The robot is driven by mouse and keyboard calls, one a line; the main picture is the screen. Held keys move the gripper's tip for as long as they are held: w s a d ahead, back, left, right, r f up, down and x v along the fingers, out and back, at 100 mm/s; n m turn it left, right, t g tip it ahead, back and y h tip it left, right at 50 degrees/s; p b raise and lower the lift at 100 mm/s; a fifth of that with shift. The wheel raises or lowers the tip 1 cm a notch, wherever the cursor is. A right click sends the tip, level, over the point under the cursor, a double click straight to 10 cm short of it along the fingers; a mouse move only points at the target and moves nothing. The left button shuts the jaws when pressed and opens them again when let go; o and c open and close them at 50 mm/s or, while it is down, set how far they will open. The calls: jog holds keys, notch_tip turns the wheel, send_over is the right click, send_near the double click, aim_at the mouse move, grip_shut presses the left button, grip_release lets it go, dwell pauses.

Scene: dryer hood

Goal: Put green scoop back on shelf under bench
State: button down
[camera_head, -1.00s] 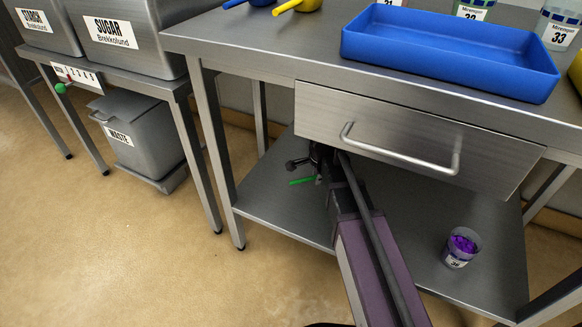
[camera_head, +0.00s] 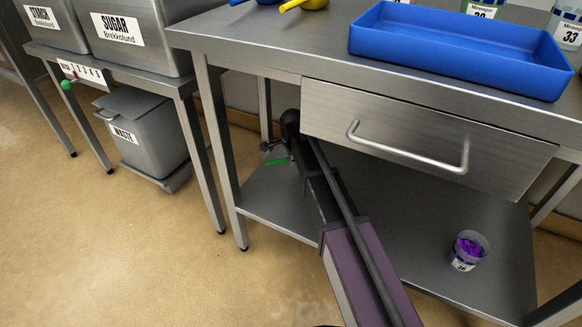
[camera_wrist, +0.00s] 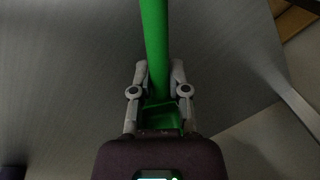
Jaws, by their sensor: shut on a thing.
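The green scoop (camera_wrist: 154,45) is in my gripper in the wrist view. Its long green handle runs from between the fingers to the top edge of that view, and a hollow green part shows near the palm. My gripper (camera_wrist: 159,82) is shut on it. In the head view a small piece of the green scoop (camera_head: 276,162) shows beside my gripper (camera_head: 272,154), under the bench above the left rear part of the lower shelf (camera_head: 400,215). The rest is hidden by my arm. I cannot tell whether the scoop touches the shelf.
A cup of purple pieces (camera_head: 468,251) stands on the right part of the shelf. The drawer (camera_head: 425,130) with its handle hangs over my arm. A bench leg (camera_head: 220,150) stands to the left. A blue tray (camera_head: 455,45) lies on the benchtop.

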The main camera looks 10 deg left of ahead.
aim_at(291, 173)
jog(key=shift+f+b, duration=1.8)
jog(key=c, duration=0.6)
grip_release()
jog(key=shift+r, duration=0.25)
jog(key=r+p, duration=0.3)
jog(key=p, duration=0.1)
jog(key=s+r+p, duration=0.1)
jog(key=r+p, duration=0.3)
jog(key=s+r+p, duration=0.1)
jog(key=r+p, duration=0.3)
jog(key=shift+s+d+r, duration=0.1)
jog(key=shift+d+r, duration=0.1)
jog(key=shift+d, duration=0.1)
